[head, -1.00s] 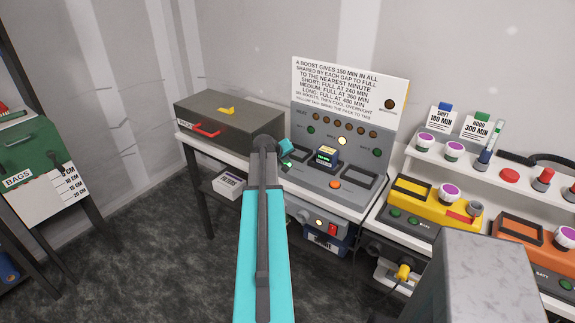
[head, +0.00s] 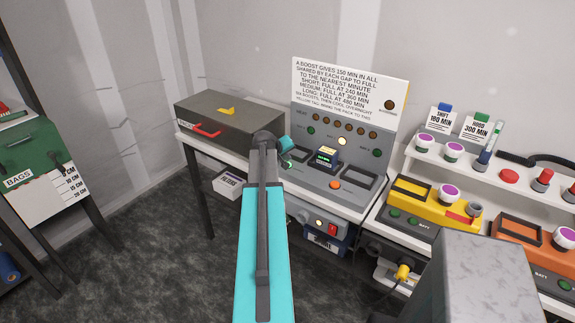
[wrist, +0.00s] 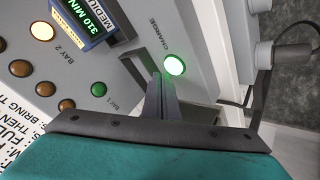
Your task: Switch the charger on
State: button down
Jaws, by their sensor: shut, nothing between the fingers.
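The charger (head: 352,150) is a grey sloped console on the white bench, with a text board behind it. In the wrist view, its round button or lamp marked CHARGE (wrist: 174,65) glows green. My gripper (wrist: 158,80) is shut and empty, its fingertips right beside that green disc; I cannot tell whether they touch it. In the head view my arm hides much of the charger's left part. A dark blue pack (head: 327,157) sits in the middle bay, and its display reads 310 MIN in the wrist view (wrist: 72,12).
A dark box with a red handle (head: 207,130) stands left of the charger. An orange button (head: 335,185) is on the charger's front. A red switch (head: 332,229) is on the unit below. Yellow (head: 437,205) and orange (head: 520,240) battery units stand to the right.

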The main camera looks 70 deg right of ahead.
jog(key=shift+r+p, duration=1.1)
jog(key=shift+r, duration=1.4)
